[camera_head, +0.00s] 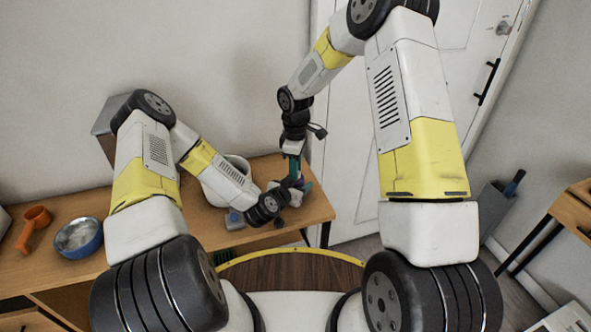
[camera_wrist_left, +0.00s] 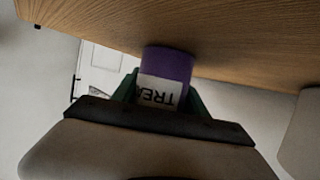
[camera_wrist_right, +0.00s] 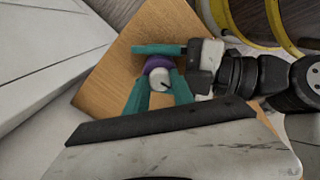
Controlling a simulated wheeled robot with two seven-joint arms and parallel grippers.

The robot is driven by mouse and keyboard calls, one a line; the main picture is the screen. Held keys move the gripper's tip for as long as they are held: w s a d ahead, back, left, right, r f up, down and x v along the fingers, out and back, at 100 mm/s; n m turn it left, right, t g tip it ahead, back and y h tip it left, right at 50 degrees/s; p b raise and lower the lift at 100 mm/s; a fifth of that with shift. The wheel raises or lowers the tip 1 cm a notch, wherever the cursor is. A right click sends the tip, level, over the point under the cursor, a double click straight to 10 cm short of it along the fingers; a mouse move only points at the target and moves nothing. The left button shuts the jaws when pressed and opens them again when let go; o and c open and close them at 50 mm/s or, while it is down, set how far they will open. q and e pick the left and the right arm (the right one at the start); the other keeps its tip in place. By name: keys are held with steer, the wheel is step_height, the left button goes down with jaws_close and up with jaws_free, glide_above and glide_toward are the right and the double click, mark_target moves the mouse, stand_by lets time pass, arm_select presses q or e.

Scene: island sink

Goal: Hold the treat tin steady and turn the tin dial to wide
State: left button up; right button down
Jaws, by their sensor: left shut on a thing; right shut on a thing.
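The treat tin (camera_wrist_left: 168,64) is purple with a white label of upside-down letters in the left wrist view. My left gripper (camera_wrist_left: 163,88) is shut on its sides with green fingers. In the right wrist view the tin (camera_wrist_right: 158,63) shows as a purple rim around a pale round dial (camera_wrist_right: 159,78) with a dark mark. My right gripper (camera_wrist_right: 159,88) has its teal fingers on either side of the dial, shut on it from above. Any dial lettering is too small to read. In the head view both grippers meet near the table's right end and mostly hide the tin.
The wooden table (camera_head: 318,210) ends just right of the grippers. A white pot (camera_head: 218,190) stands behind my left forearm, and a small blue-grey thing (camera_head: 234,220) lies nearby. An orange scoop (camera_head: 34,228) and a blue bowl (camera_head: 78,238) are at the far left.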

steer(key=m, duration=0.4)
steer(key=shift+m, duration=2.8)
steer(key=c, duration=1.1)
jaws_free()
steer(key=shift+o, duration=0.2)
steer(key=shift+r, duration=0.1)
steer(key=shift+r, duration=3.95)
